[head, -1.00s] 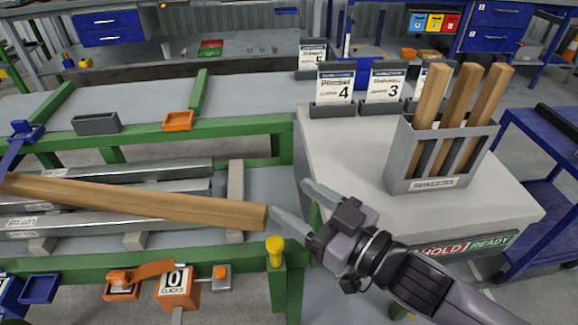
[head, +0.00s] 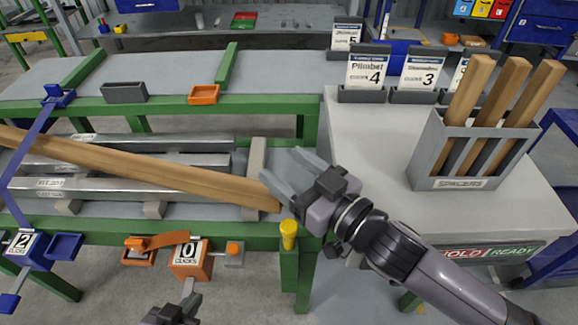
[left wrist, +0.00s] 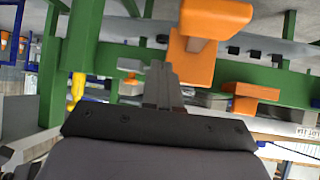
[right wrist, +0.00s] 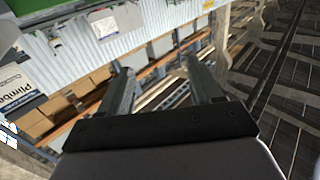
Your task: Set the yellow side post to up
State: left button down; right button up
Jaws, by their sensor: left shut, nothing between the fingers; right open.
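The yellow side post (head: 289,234) is a short rounded peg at the top of a green upright at the table's front right corner. It also shows at the left of the left wrist view (left wrist: 77,88). My right gripper (head: 281,165) is open above and behind the post, beside the end of a long wooden bar (head: 150,172); I see nothing held. My left gripper (head: 192,299) is low at the bottom edge of the head view, in front of the orange clicks box (head: 190,258). In the left wrist view its fingers (left wrist: 160,72) are shut and empty, pointing toward orange parts.
Metal bars (head: 130,187) lie under the wooden bar on the green-framed table. A grey spacer holder (head: 460,150) with wooden spacers and number cards (head: 366,72) stand on the right bench. A blue clicks box (head: 25,247) is at the left.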

jog(key=shift+w+a, duration=0.1)
jog(key=shift+w, duration=0.05)
jog(key=shift+c, duration=0.3)
grip_shut()
dwell(1.1)
jog(key=shift+o, duration=0.3)
grip_release()
jog(key=v, duration=0.7)
jog(key=shift+r, duration=0.1)
